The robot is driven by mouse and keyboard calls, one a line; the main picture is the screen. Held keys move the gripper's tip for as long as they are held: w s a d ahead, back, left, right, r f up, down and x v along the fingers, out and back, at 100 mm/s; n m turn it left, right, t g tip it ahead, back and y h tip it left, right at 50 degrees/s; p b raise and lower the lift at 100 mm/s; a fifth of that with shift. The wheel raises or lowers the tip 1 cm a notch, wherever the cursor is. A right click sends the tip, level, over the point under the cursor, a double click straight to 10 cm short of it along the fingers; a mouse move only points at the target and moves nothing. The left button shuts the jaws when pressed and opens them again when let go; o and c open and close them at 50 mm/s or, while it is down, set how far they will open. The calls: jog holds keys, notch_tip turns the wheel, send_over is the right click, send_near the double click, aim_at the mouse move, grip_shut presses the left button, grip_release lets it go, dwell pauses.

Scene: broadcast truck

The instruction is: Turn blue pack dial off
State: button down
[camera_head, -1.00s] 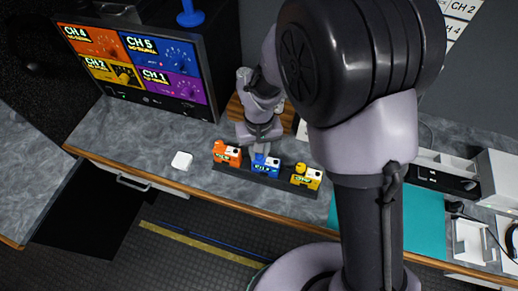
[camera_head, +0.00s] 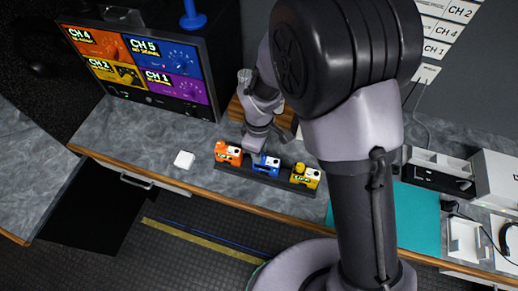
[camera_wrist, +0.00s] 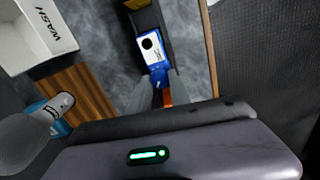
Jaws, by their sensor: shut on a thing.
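The blue pack (camera_head: 265,168) stands in the dark rack (camera_head: 240,178) between the orange pack (camera_head: 227,153) and the yellow pack (camera_head: 304,176). My gripper (camera_head: 259,150) is down over the blue pack's top. In the wrist view, the blue pack (camera_wrist: 152,48) shows its white face with a black round spot. My gripper (camera_wrist: 160,80) has its fingers shut on the blue pack's dial (camera_wrist: 158,72). The fingers hide most of the dial, so its setting cannot be read. A strip of orange pack (camera_wrist: 167,98) shows between the fingers.
The monitor (camera_head: 145,68) with channel pictures stands at the left. A teal mat (camera_head: 415,215) and white trays are at the right. A bin marked WASH (camera_wrist: 30,40) is near a wooden board (camera_wrist: 75,95).

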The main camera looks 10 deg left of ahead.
jog(key=n+p, duration=0.1)
jog(key=n, duration=0.3)
jog(key=shift+s+n+p, duration=0.1)
jog(key=shift+n+p, duration=0.3)
jog(key=shift+n, duration=1.3)
jog(key=c, duration=1.2)
grip_release()
notch_tip(320, 180, up, 18)
jog(key=p, duration=0.3)
jog(key=shift+f+p, duration=0.25)
jog(key=shift+p, duration=0.1)
